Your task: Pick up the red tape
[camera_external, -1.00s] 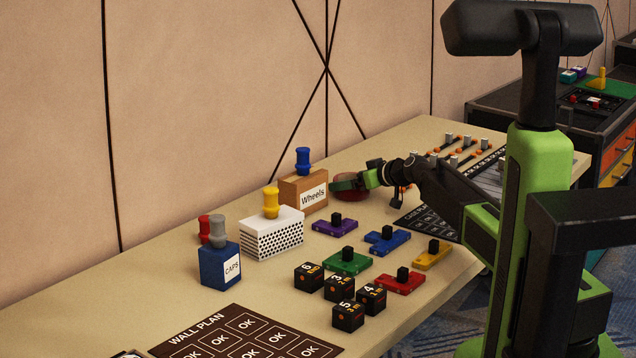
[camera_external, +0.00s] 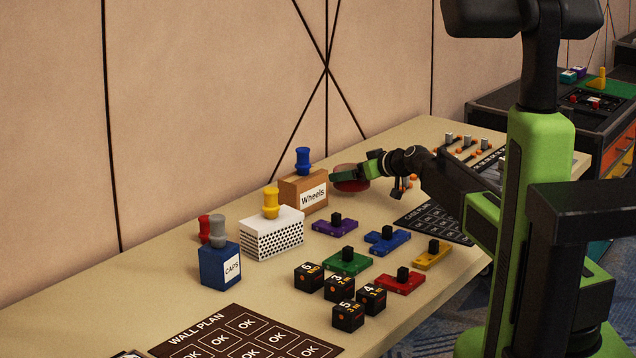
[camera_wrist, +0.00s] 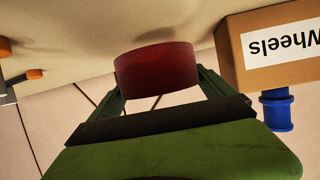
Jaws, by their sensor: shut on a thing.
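The red tape is a dark red roll (camera_wrist: 155,68). In the wrist view it sits between the two green fingers of my gripper, one finger at each side. In the external view the tape (camera_external: 352,185) shows below and behind the green fingers of my gripper (camera_external: 347,175), just right of the Wheels box. My gripper is shut on the tape. The tape seems a little above the tabletop, with a shadow on the table near it in the wrist view. Part of the roll is hidden by the gripper in the external view.
The brown Wheels box (camera_external: 290,192) with a blue peg (camera_external: 303,161) stands close to the left of the tape. A white perforated box (camera_external: 272,240), a blue CAPS box (camera_external: 220,266), coloured pieces and black cubes stand nearer. Orange-tipped pegs lie to the right.

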